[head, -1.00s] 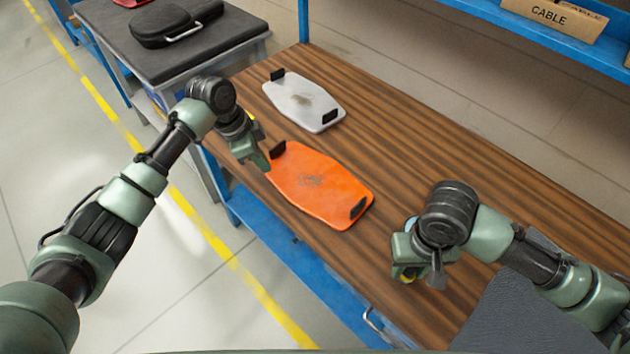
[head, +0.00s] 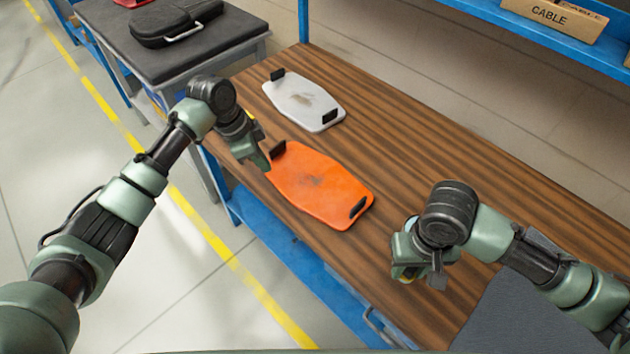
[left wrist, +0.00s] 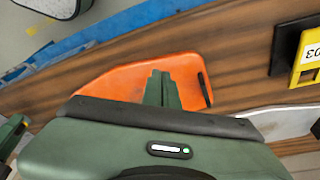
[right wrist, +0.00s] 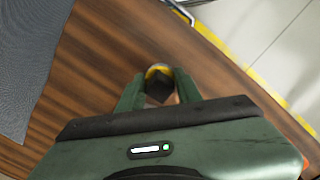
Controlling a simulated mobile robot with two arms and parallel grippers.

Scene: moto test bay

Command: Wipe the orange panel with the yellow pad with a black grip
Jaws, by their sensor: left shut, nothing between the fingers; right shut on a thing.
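The orange panel (head: 335,197) lies flat on the wooden bench, with a black block at each end and a grey smudge at its middle. It also shows in the left wrist view (left wrist: 120,80). My left gripper (head: 264,163) is shut and empty at the panel's far-left end; its fingertips (left wrist: 162,76) overlap the panel in the left wrist view, and contact cannot be told. My right gripper (head: 405,276) is shut on the yellow pad with a black grip (right wrist: 158,72), to the right of the panel and apart from it. The pad is mostly hidden by the fingers.
A grey-white panel (head: 300,97) with a brown smudge lies behind the orange one. A yellow marker reading 03 (left wrist: 308,58) stands near my left gripper. A dark grey mat (head: 520,318) covers the bench's near right. Bare wood (head: 430,150) lies right of the panels.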

